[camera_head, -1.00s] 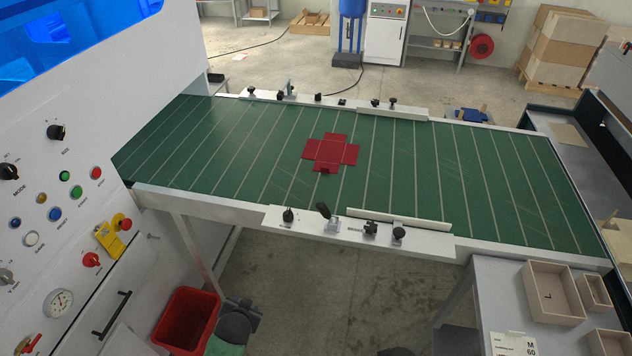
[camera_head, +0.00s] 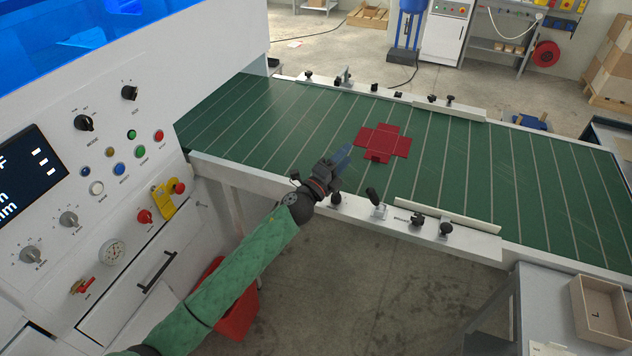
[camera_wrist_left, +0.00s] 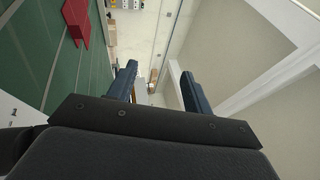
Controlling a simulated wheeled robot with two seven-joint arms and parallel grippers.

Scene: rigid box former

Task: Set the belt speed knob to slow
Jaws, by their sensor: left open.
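Several rotary knobs show, and their labels are too small for me to tell which one sets belt speed. On the white panel are a black knob (camera_head: 84,122), another black knob (camera_head: 129,92) and two grey knobs, an upper one (camera_head: 68,218) and a lower one (camera_head: 31,255). A small black knob (camera_head: 335,200) sits on the belt's near rail, just below my left gripper (camera_head: 342,160). The gripper is open and empty above the near edge of the green belt (camera_head: 520,180). Its parted fingers also show in the left wrist view (camera_wrist_left: 158,72). My right gripper is out of view.
A red flat box blank (camera_head: 383,141) lies on the belt. A lever (camera_head: 375,203) and black clamp knobs (camera_head: 445,230) stand along the near rail. A yellow bracket with a red button (camera_head: 170,198) juts from the panel. A red bin (camera_head: 238,312) is below.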

